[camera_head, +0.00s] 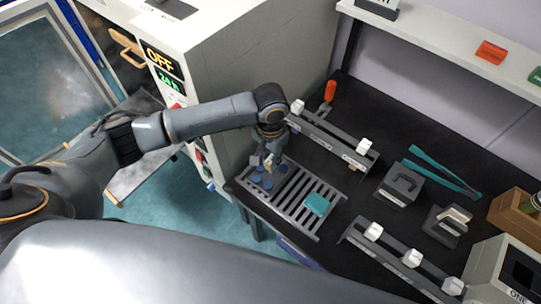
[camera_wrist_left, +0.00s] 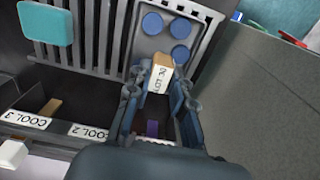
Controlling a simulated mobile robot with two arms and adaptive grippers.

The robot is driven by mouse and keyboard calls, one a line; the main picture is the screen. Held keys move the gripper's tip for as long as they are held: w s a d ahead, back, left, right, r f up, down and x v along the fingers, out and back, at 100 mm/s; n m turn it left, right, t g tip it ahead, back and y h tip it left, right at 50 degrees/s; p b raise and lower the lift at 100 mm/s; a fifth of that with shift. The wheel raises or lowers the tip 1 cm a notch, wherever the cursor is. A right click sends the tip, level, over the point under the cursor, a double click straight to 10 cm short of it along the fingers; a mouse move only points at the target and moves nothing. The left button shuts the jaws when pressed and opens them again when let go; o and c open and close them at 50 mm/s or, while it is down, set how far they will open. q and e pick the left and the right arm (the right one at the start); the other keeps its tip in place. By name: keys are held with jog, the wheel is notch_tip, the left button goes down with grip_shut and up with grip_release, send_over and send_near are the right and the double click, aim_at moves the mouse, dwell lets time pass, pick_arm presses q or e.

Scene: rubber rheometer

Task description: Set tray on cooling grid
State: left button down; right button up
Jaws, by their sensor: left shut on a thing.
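My left gripper (camera_head: 270,160) is shut on the wooden, labelled handle (camera_wrist_left: 160,73) of a small grey tray (camera_wrist_left: 150,44). The tray carries several round blue pieces (camera_wrist_left: 180,28). In the head view the tray (camera_head: 275,178) lies over the left end of the slatted grey cooling grid (camera_head: 298,208), roughly in line with it. The wrist view shows the grid's bars (camera_wrist_left: 105,40) beside the tray. I cannot tell whether the tray rests fully on the bars. The gripper hides part of the tray. My right gripper is not in view.
A teal block (camera_head: 318,204) sits on the grid, right of the tray. A rail with white knobs (camera_head: 333,136) stands behind the grid and another (camera_head: 400,258) in front to the right. A grey machine (camera_head: 230,70) stands left of the black bench (camera_head: 350,180).

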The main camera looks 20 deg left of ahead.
pick_arm(q)
jog(key=c, duration=1.2)
grip_release()
jog(key=shift+o, duration=0.2)
jog(key=shift+r, duration=0.3)
notch_tip(320, 180, up, 12)
jog(key=b, duration=0.2)
jog(key=shift+f, duration=0.2)
